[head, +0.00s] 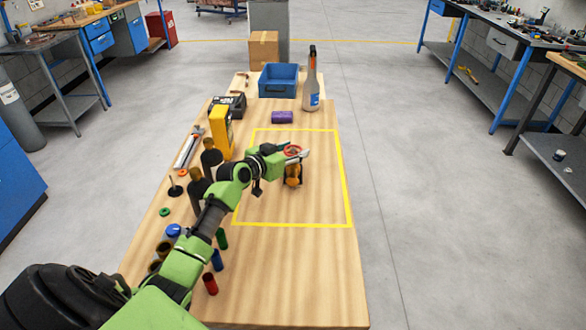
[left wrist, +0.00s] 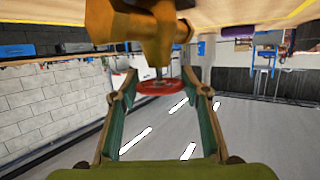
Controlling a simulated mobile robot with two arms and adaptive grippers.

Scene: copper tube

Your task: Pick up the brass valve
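The brass valve (head: 293,175) stands on the wooden table inside the yellow outline, its red handwheel (head: 293,150) at the top. My left gripper (head: 297,154) reaches in from the left at the handwheel's height. In the left wrist view the brass body (left wrist: 142,30) shows at the top, upside down, and the red handwheel (left wrist: 158,87) lies between the two fingertips of my left gripper (left wrist: 158,76). The fingers are spread on either side of the wheel, with narrow gaps seeming to remain. My right gripper is in neither view.
A yellow device (head: 221,130), dark bottles (head: 211,158) and small coloured cylinders (head: 210,284) stand along the table's left side. A purple item (head: 282,117), a blue bin (head: 279,80) and a spray bottle (head: 311,85) are at the back. The outlined area right of the valve is clear.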

